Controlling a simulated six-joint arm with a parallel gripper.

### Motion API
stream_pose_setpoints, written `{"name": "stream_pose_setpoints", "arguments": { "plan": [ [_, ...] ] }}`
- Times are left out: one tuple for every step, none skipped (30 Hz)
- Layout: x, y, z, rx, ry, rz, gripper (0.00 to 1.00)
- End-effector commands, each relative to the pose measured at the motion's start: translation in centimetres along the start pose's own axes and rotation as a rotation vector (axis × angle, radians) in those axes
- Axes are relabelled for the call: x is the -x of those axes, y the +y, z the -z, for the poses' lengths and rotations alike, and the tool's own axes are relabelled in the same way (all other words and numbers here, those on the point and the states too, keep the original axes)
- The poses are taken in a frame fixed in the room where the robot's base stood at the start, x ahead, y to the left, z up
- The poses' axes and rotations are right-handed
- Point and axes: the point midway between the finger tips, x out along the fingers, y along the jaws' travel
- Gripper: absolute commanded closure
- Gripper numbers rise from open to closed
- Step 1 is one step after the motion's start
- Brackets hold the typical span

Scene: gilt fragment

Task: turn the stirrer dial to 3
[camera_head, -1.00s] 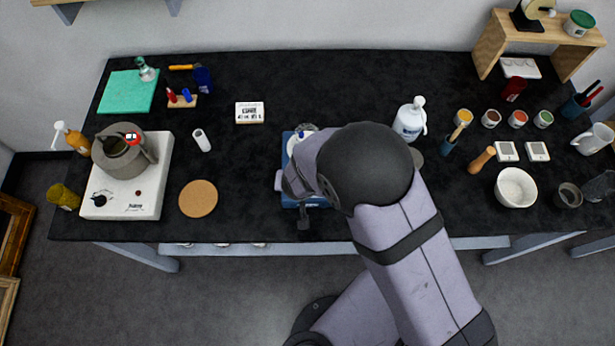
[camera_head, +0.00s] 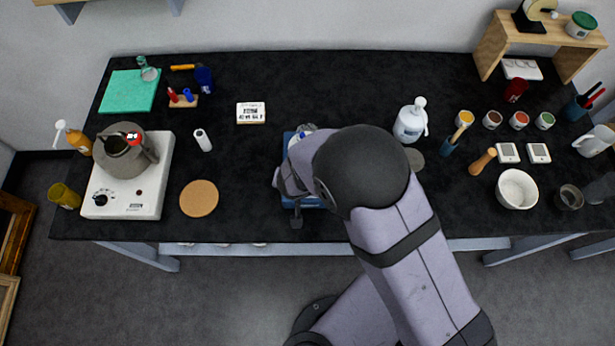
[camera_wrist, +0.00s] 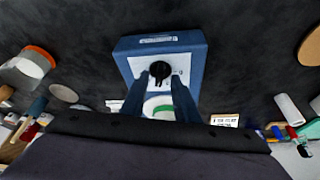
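The stirrer is a blue box with a pale front panel. In the wrist view the stirrer (camera_wrist: 203,52) shows its black dial (camera_wrist: 160,70) in the middle of the panel; the scale marks are too small to read. My gripper (camera_wrist: 160,82) has its two dark fingers apart, one on each side just in front of the dial; contact cannot be told. A pale round vessel with a green edge (camera_wrist: 158,104) shows between the fingers. In the head view my arm hides most of the stirrer (camera_head: 287,146) and the dial.
A white hot plate (camera_head: 150,205) with a grey kettle (camera_head: 122,160) stands at the left. A cork mat (camera_head: 199,198) lies between it and the stirrer. A white bottle (camera_head: 409,125) stands right of my arm. The black bench around the stirrer is mostly clear.

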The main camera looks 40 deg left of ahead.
Motion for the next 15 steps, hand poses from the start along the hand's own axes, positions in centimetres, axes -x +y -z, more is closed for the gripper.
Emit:
{"name": "stream_pose_setpoints", "arguments": {
  "plan": [
    [0.0, 0.0, -0.1, 0.0, -0.001, -0.001, 0.72],
    [0.0, 0.1, -0.1, 0.0, -0.001, -0.001, 0.72],
    [-0.1, 0.1, -0.1, 0.0, -0.002, -0.001, 0.72],
    [-0.1, 0.1, -0.1, 0.0, -0.002, -0.001, 0.72],
    [-0.1, 0.1, -0.1, 0.001, -0.002, -0.001, 0.72],
    [0.0, 0.1, -0.1, 0.001, -0.002, -0.001, 0.72],
    [0.0, 0.1, -0.1, 0.001, -0.002, -0.001, 0.72],
    [0.1, 0.1, -0.1, 0.001, -0.002, -0.001, 0.72],
    [0.3, 0.0, -0.1, 0.001, -0.001, -0.001, 0.72],
    [0.5, 0.0, -0.1, 0.002, -0.001, 0.0, 0.72],
    [0.7, 0.0, -0.1, 0.001, -0.001, 0.0, 0.72],
    [1.1, 0.0, -0.1, 0.0, 0.0, 0.001, 0.72],
    [1.4, 0.0, -0.1, 0.001, -0.001, 0.0, 0.72],
    [1.7, 0.0, -0.1, 0.001, -0.001, 0.001, 0.72],
    [2.2, 0.0, 0.0, 0.0, 0.0, 0.001, 0.72]
  ]
}}
